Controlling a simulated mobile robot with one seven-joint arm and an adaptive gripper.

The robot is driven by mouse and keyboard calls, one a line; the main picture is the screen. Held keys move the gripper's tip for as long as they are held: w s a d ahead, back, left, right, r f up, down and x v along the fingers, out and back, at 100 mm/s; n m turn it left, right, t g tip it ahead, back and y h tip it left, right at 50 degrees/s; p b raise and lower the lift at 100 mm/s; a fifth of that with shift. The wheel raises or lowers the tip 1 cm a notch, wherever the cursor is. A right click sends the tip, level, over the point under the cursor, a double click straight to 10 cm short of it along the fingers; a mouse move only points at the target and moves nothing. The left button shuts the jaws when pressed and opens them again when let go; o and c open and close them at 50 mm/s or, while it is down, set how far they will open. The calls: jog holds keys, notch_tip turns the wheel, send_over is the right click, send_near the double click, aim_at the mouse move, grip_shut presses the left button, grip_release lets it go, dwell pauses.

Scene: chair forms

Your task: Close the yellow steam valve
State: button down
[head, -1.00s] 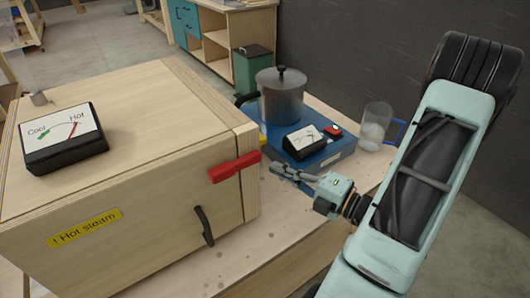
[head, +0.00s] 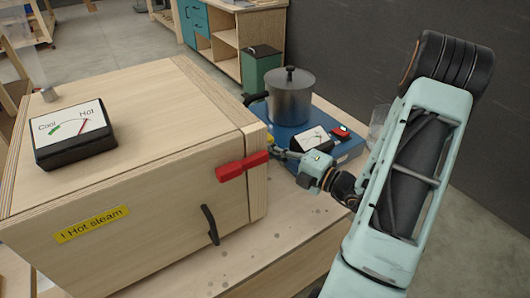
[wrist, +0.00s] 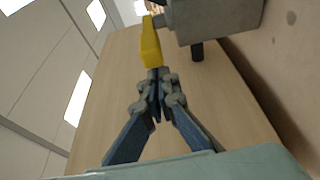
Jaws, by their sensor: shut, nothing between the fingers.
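The yellow valve handle (wrist: 150,45) shows in the wrist view as an upright yellow bar beside a grey body. In the head view only a small yellow part (head: 270,140) shows, between the wooden box and the blue hot plate. My gripper (head: 281,153) reaches in from the right, past the box's front right corner. Its fingers are shut and empty. In the wrist view the fingertips (wrist: 156,74) are at the near end of the yellow bar; I cannot tell whether they touch it.
The wooden steam box (head: 130,150) has a red latch (head: 242,166), black handle (head: 210,225) and Cool/Hot gauge (head: 74,135); its needle points towards Hot. A pot (head: 290,97) stands on the blue hot plate (head: 345,152). A clear jug (head: 378,122) stands behind my arm.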

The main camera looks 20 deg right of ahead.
jog(key=shift+d, duration=0.1)
dwell(0.3)
jog(key=shift+w+d+n+g+y+p, duration=0.6)
jog(key=shift+w+d+p, duration=0.4)
jog(key=shift+d, duration=0.65)
jog(key=shift+w+d+n+g+y+p, duration=0.45)
jog(key=shift+w+d+y+p, duration=0.5)
jog(key=shift+d, duration=0.75)
jog(key=shift+w+d+n+g+y+p, duration=0.5)
jog(key=shift+w+d+p, duration=0.25)
jog(key=shift+w+d, duration=0.7)
jog(key=shift+s+d, duration=0.2)
jog(key=shift+d, duration=0.05)
jog(key=shift+s+a, duration=0.1)
